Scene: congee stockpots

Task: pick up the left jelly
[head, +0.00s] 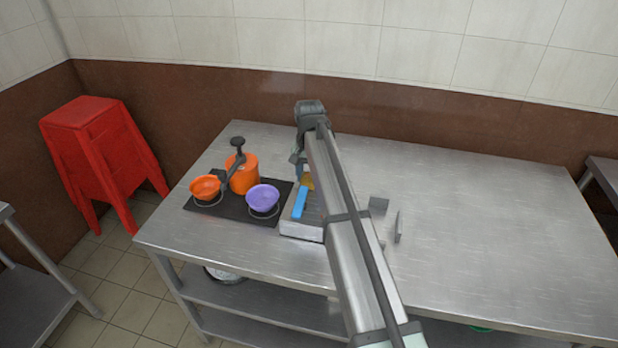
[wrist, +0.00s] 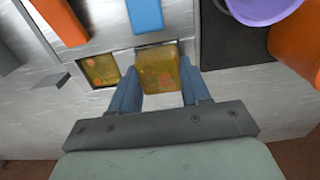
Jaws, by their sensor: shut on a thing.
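My gripper (wrist: 158,85) is shut on a yellow, translucent jelly (wrist: 158,72) with orange bits, one blue-grey finger on each side. This is the jelly nearer the bowls, the left one as the head view faces. It looks larger than the other jelly (wrist: 101,70), which sits in a square compartment of the metal tray beside it. In the head view my gripper (head: 299,163) is over the back of the tray (head: 302,231), largely hidden by my arm. A small yellow patch of jelly (head: 308,183) shows beside the arm.
A blue bar (head: 300,203) lies in the tray, and an orange bar (wrist: 60,20) shows in the wrist view. A black mat (head: 229,214) holds an orange bowl (head: 205,186), an orange pot (head: 243,175) and a purple bowl (head: 263,197).

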